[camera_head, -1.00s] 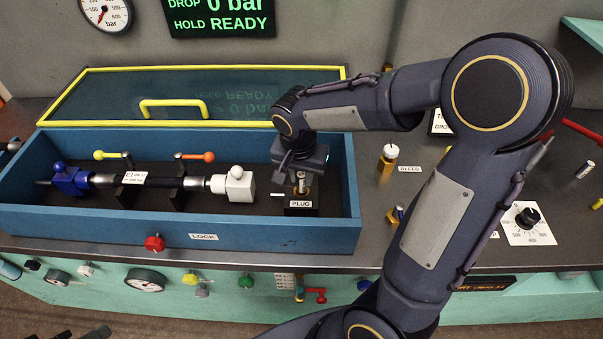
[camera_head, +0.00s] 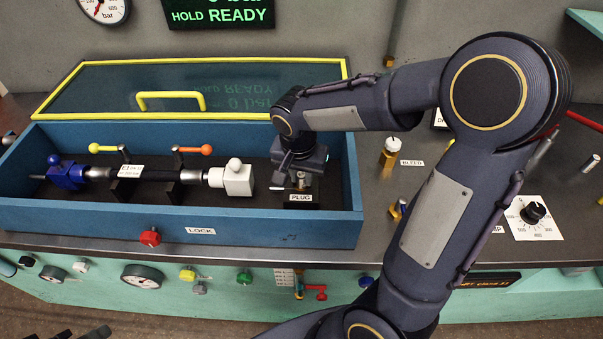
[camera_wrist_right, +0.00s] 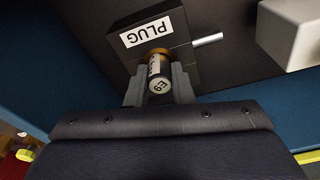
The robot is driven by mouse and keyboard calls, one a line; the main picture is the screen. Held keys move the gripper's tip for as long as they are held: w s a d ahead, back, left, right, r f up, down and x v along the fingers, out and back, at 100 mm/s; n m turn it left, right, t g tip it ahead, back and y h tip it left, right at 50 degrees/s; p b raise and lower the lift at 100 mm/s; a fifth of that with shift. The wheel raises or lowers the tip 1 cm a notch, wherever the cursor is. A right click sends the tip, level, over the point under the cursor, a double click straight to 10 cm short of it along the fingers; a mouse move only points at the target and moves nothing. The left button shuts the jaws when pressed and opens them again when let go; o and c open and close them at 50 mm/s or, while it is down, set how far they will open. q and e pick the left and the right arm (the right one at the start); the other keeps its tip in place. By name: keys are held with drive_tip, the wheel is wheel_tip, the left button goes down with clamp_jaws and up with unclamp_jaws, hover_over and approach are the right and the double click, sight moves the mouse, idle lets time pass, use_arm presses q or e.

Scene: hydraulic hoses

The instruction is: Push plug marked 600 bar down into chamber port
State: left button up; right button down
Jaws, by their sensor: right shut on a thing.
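The plug (camera_wrist_right: 158,72) is a small metal cylinder with a light end marked with characters like E9; I cannot read 600 bar on it. My right gripper (camera_wrist_right: 158,78) is shut on it, one finger on each side. In the head view the right gripper (camera_head: 301,178) points down over a black block labelled PLUG (camera_head: 288,203) inside the blue chamber. The plug's lower end meets a brass ring (camera_wrist_right: 155,53) on this block; how deep it sits is hidden. Dark shapes at the bottom left edge may be my left gripper (camera_head: 95,333); its jaws are unclear.
The blue chamber (camera_head: 100,216) has its yellow-framed lid (camera_head: 230,88) raised behind. A hose with blue and white end fittings (camera_head: 238,180) lies left of the block. A small metal pin (camera_wrist_right: 208,40) sticks out of the block. The display (camera_head: 220,16) reads HOLD READY.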

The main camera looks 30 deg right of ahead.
drive_tip(key=shift+f, duration=0.2)
drive_tip(key=c, duration=1.2)
unclamp_jaws()
drive_tip(key=r, duration=0.5)
drive_tip(key=a+r, duration=0.1)
drive_tip(key=r, duration=0.1)
drive_tip(key=shift+s+r, duration=0.4)
